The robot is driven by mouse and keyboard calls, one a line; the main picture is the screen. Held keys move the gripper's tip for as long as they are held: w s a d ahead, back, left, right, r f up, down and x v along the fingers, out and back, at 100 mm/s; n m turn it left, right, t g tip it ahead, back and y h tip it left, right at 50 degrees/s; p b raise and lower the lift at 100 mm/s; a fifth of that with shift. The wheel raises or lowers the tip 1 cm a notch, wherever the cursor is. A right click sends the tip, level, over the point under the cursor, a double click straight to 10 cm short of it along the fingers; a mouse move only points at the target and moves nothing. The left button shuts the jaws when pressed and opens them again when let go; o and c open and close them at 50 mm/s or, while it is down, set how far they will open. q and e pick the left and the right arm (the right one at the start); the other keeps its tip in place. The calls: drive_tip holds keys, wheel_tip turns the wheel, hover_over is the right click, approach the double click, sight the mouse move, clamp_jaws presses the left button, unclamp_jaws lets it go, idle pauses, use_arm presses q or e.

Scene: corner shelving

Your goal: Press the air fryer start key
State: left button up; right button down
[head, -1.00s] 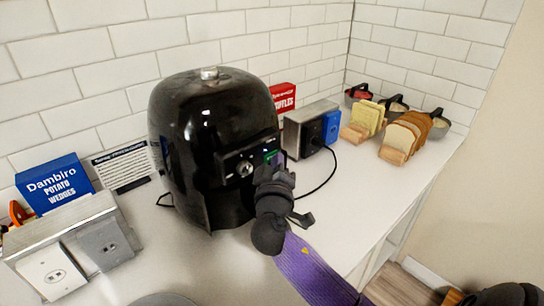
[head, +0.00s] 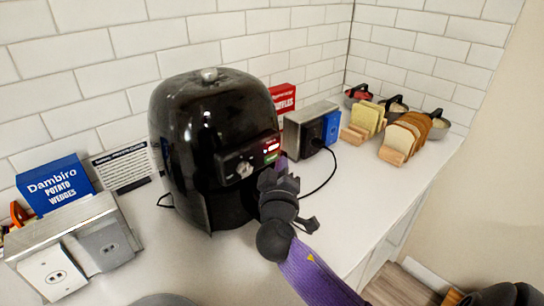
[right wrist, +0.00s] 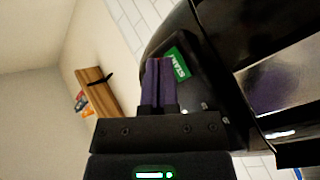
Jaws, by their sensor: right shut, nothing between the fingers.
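The black air fryer (head: 205,130) stands upright on the counter with its panel facing front right. Its control panel has a round knob (head: 244,169) and a patch lit red and white (head: 271,150). In the right wrist view the green START key (right wrist: 179,66) shows beside my fingertips. My right gripper (head: 281,166) is shut and empty just in front of the panel's lower right. Its purple fingers (right wrist: 158,62) partly overlap the key's left edge in the right wrist view; I cannot tell whether they touch it.
Outlet boxes stand left (head: 75,245) and right (head: 309,130) of the fryer, and a black cord (head: 333,170) lies on the counter. A blue potato wedges box (head: 55,185) is at left. Bread slices in wooden holders (head: 405,138) are at right. The right front counter is clear.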

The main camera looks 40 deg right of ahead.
drive_tip(key=s+p, duration=0.1)
drive_tip(key=s, duration=0.4)
drive_tip(key=shift+d, duration=0.2)
idle(2.0)
